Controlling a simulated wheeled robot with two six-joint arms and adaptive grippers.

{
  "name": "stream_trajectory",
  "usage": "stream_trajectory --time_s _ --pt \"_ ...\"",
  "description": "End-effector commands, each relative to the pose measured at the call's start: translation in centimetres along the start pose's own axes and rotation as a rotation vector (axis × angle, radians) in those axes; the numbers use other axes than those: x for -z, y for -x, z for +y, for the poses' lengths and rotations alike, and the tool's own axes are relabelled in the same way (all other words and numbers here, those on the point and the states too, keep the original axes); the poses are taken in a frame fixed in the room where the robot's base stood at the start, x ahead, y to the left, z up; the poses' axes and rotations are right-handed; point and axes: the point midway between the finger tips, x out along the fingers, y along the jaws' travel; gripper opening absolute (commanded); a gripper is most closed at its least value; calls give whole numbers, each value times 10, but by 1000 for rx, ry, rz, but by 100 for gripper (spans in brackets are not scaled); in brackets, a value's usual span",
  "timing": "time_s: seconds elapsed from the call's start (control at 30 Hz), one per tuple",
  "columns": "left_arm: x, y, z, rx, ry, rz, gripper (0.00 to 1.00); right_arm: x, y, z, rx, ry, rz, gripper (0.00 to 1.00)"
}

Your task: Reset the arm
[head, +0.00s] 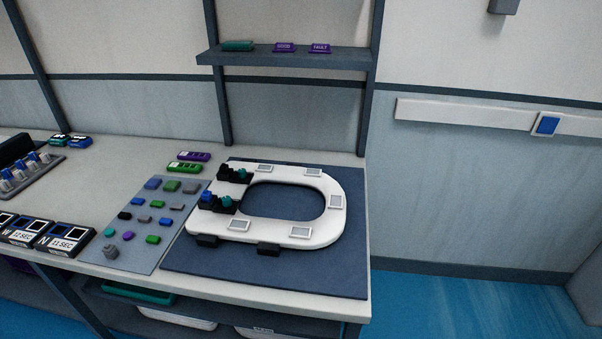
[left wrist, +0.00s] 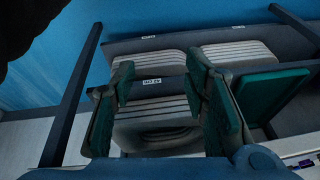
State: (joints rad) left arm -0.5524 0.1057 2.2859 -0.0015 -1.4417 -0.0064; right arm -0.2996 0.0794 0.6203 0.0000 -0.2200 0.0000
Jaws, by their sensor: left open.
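My left gripper (left wrist: 160,74) shows in the left wrist view with its two teal-padded fingers apart and nothing between them. Beyond the fingers are white ribbed bins (left wrist: 240,54) on a shelf under the bench; I cannot tell the exact distance to them. Neither arm shows in the head view, and my right gripper is in no view.
A shelf (head: 345,58) holds labelled blocks. Blue floor (head: 480,306) is clear at right.

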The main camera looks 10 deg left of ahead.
Motion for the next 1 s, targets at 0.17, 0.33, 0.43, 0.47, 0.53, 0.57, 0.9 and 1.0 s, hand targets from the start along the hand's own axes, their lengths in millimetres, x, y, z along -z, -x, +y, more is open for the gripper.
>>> stream_trajectory --time_s 0.17,0.33,0.43,0.47,0.53,0.57,0.9,1.0 --pt "-30 -85 -1 2 12 -50 41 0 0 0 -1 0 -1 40" --pt "-94 -166 2 -1 24 -107 41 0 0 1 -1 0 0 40" --pt "-152 -202 6 -4 32 -148 41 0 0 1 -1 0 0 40" --pt "-168 -209 7 -5 34 -158 41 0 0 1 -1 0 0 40" --pt "-201 -218 10 -8 38 -176 41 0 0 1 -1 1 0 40" --pt "-212 -219 11 -8 39 -181 41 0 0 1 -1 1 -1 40" --pt "-237 -220 12 -9 40 -192 41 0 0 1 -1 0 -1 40" --pt "-237 -220 12 -9 40 -192 41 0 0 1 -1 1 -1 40"
